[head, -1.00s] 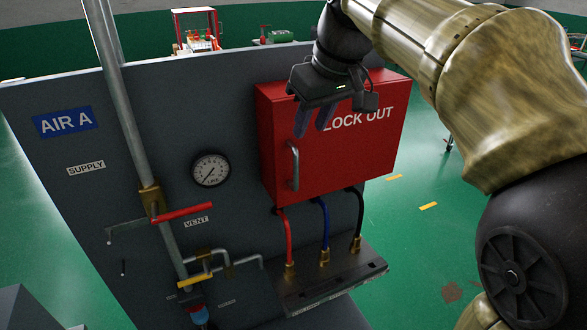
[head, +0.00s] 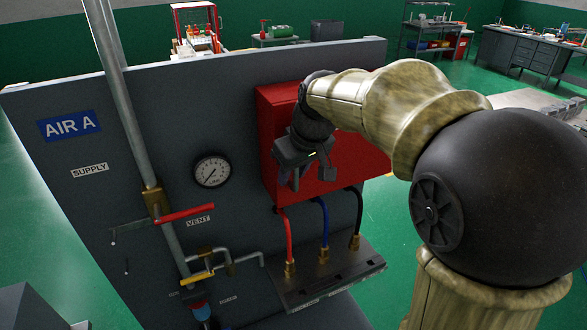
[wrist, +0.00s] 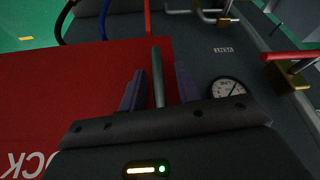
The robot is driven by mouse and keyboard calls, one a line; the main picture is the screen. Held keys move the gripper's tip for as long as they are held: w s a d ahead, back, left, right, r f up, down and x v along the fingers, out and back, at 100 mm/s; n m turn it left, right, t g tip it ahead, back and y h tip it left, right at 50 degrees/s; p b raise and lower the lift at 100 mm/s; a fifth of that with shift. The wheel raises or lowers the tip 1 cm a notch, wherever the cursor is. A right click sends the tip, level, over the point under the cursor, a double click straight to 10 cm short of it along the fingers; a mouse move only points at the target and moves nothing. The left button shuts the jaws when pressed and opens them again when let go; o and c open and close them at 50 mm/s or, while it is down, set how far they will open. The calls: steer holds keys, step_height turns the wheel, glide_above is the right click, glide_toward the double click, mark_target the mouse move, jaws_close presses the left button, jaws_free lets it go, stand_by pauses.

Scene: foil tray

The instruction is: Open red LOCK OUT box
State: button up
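The red LOCK OUT box (head: 275,107) is mounted on the grey panel, and its door looks closed. My arm covers much of its front in the head view. In the wrist view the red door (wrist: 70,90) fills the left side, with part of its lettering upside down. The metal door handle (wrist: 157,75) stands between the two fingers of my gripper (wrist: 159,88). Gaps show on both sides of the handle, so the fingers are open around it and not closed on it. In the head view my gripper (head: 290,180) is at the door's left part, hiding the handle.
A pressure gauge (head: 211,170) is left of the box. A red valve lever (head: 185,215) on a pipe is lower left. Red, blue and black hoses (head: 322,222) run from the box down to a grey ledge (head: 335,278). Green floor lies right of the panel.

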jaws_close()
stand_by(0.4)
